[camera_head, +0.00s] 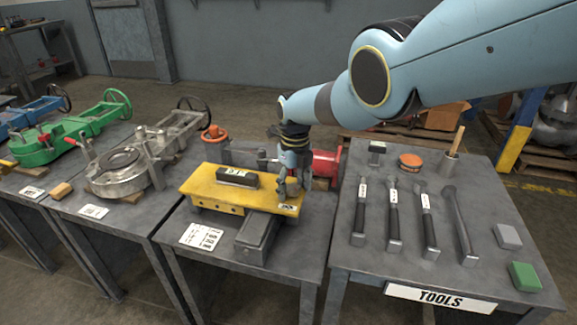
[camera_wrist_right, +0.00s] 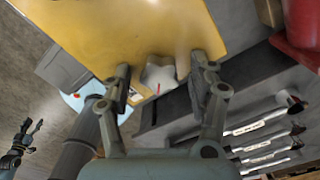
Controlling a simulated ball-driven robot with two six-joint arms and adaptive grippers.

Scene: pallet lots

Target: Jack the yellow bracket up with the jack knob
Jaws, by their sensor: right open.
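The yellow bracket (camera_head: 225,190) lies across a grey block on the middle table, with a dark bar (camera_head: 238,178) on top. It fills the top of the right wrist view (camera_wrist_right: 130,30). My right gripper (camera_head: 291,190) points down at the bracket's right end. In the right wrist view, the gripper (camera_wrist_right: 160,84) is open, with one finger on each side of the pale lobed jack knob (camera_wrist_right: 160,76); finger contact cannot be told. In the head view, the fingers largely hide the knob. My left gripper (camera_wrist_right: 30,138) shows small in the right wrist view, fingers apart, away from the bracket.
A red cylinder (camera_head: 325,163) stands close behind my right gripper. The grey block (camera_head: 257,235) sticks out in front. The tool table (camera_head: 345,255) on the right carries several hammers and wrenches. Grey (camera_head: 125,178) and green (camera_head: 60,145) castings stand on the left.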

